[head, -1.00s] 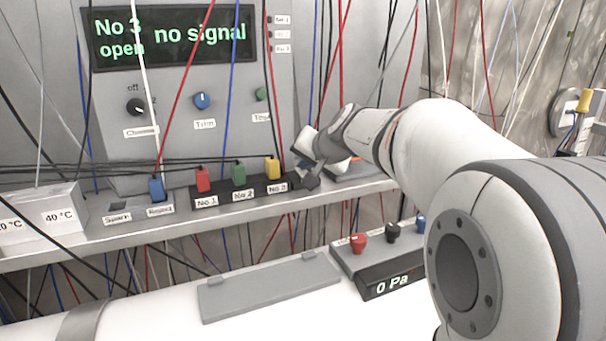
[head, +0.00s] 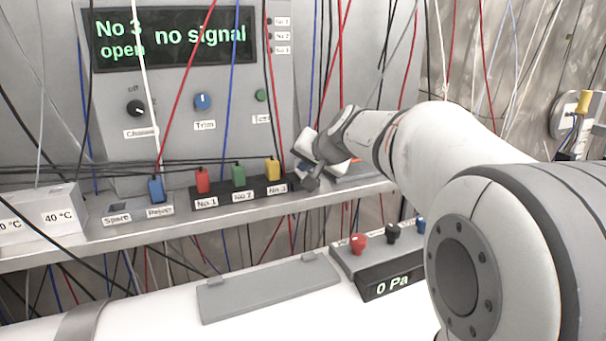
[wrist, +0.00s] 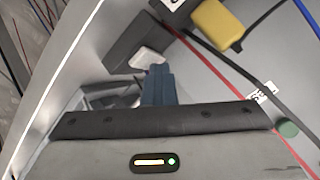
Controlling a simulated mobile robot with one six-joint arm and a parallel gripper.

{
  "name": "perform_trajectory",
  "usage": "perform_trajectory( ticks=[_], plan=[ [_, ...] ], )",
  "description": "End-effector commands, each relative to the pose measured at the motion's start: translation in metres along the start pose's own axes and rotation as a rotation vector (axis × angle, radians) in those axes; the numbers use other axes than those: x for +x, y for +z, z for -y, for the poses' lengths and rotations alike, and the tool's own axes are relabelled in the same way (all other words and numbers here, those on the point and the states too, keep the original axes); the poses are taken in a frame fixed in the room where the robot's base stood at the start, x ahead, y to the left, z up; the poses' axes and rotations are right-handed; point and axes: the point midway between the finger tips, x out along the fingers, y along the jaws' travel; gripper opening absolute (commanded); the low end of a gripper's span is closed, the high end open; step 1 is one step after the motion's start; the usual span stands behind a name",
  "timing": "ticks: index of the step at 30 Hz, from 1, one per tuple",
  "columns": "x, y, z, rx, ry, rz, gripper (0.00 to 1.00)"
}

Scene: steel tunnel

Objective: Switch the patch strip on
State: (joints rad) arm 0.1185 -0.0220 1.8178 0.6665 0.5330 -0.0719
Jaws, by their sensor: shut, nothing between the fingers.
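The patch strip (head: 237,191) is a black bar on the shelf, with red (head: 202,180), green (head: 238,175) and yellow (head: 272,169) plugs above labels No 1, No 2 and No 3. Its right end is partly hidden behind my gripper (head: 304,182) in the head view. In the wrist view, a pale rocker-like piece (wrist: 150,59) sits on the dark strip (wrist: 136,40), near the yellow plug (wrist: 217,22). My shut, empty fingertips (wrist: 158,72) are right at this piece. I cannot tell whether they touch it.
The display (head: 172,38) above reads "No 3 open" and "no signal". A blue plug (head: 156,190) stands at the Reject label. A 0 Pa box (head: 385,280) with knobs is below the shelf. Several cables hang in front of the panel and around the strip.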

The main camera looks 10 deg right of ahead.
Motion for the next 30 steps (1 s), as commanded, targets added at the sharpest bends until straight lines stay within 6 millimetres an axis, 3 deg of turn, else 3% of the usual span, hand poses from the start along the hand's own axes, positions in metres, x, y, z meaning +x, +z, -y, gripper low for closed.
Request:
perform_trajectory(
  ticks=[1, 17, 30],
  plan=[
    [0.006, 0.009, -0.007, 0.003, 0.011, 0.027, 0.0],
    [0.0, 0.004, 0.0, 0.004, 0.009, 0.025, 0.0],
    [-0.03, -0.02, 0.023, 0.003, 0.005, 0.015, 0.0]
  ],
)
